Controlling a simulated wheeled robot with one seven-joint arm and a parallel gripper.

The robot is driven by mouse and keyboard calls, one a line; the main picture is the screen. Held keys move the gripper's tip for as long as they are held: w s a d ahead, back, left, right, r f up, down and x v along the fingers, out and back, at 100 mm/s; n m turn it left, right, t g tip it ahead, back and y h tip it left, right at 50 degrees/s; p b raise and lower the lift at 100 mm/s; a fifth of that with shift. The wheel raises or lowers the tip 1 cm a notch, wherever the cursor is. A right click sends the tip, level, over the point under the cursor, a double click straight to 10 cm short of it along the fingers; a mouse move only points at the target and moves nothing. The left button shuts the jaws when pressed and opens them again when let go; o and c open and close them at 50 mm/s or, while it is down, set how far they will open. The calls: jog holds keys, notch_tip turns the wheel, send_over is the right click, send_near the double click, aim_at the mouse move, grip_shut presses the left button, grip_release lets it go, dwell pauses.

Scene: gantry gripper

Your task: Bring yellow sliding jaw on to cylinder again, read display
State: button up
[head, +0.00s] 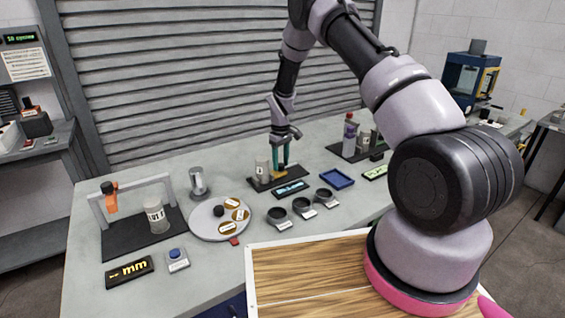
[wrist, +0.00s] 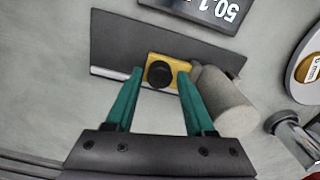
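The yellow sliding jaw (wrist: 181,66) with its black round knob (wrist: 160,74) sits on the dark gauge base (wrist: 112,45); it shows small in the head view (head: 281,168). The pale cylinder (wrist: 224,102) stands beside the jaw, on its left in the head view (head: 262,169). I cannot tell whether they touch. My gripper (wrist: 159,74) is open, its teal fingers apart on either side of the knob; it is also in the head view (head: 282,163). The display (wrist: 205,8) is upside down and cut off in the wrist view, its digits looking like 50.1.
A round tray (head: 208,229) with labelled discs and several dark cups (head: 277,215) stand nearby. A blue tray (head: 337,179) lies right of the gauge.

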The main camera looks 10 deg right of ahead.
jog(key=shift+o, duration=0.2)
notch_tip(320, 180, up, 11)
dwell(0.6)
jog(key=shift+f, duration=0.1)
dwell(0.5)
notch_tip(320, 180, up, 14)
jog(key=m+t, duration=0.1)
jog(key=m, duration=0.1)
send_over(281, 164)
jog(key=s+d, duration=0.3)
jog(key=s, duration=0.1)
jog(key=s+d+r+m+t+y, duration=0.1)
jog(key=s+d+r+m+t, duration=0.15)
jog(key=s+r, duration=0.75)
jog(key=s+d+r+m+t, duration=0.1)
jog(key=s+r+m, duration=0.1)
jog(key=s, duration=0.5)
jog(key=s+d+r+m+t, duration=0.1)
jog(key=s+r+m, duration=0.1)
jog(key=s+r, duration=0.3)
jog(key=s+d+r+m+t+y, duration=0.1)
jog(key=s+r, duration=0.3)
jog(key=s, duration=0.7)
jog(key=shift+d+m+t, duration=0.35)
jog(key=shift+m, duration=0.4)
